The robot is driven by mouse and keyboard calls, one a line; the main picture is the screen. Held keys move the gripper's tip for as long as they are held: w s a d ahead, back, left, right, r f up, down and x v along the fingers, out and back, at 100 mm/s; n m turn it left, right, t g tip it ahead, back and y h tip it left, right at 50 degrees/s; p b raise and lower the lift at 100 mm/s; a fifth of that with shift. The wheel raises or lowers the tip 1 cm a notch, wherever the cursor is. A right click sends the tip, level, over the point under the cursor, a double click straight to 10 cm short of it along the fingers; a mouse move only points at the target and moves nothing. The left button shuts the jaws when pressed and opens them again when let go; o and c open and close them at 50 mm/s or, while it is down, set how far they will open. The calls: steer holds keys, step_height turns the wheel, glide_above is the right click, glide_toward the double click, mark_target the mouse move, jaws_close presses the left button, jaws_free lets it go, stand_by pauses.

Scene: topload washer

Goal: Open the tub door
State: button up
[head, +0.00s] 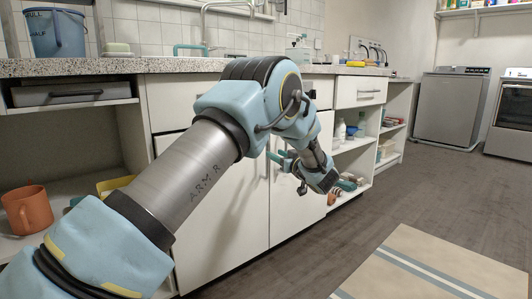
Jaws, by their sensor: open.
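A grey topload washer (450,108) stands against the back wall at the right of the head view. A dark control panel (463,70) runs along its top rear edge. Its top is seen nearly edge-on, so the tub door is hard to make out; it appears to be down. My gripper (288,172) is open and holds nothing that I can see. It is in front of the white cabinets, well to the left of the washer and far from it.
A white appliance (513,115) with a dark front window stands right of the washer. Counter cabinets (215,190) run along the left, with open shelves at their far end. The wooden floor (420,190) toward the washer is clear; a striped beige rug (440,262) lies in front.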

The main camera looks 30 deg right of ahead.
steer(key=w+b, duration=0.1)
steer(key=w, duration=0.6)
steer(key=shift+b, duration=0.35)
steer(key=shift+w, duration=0.1)
steer(key=shift+c, duration=0.3)
jaws_close()
stand_by(0.6)
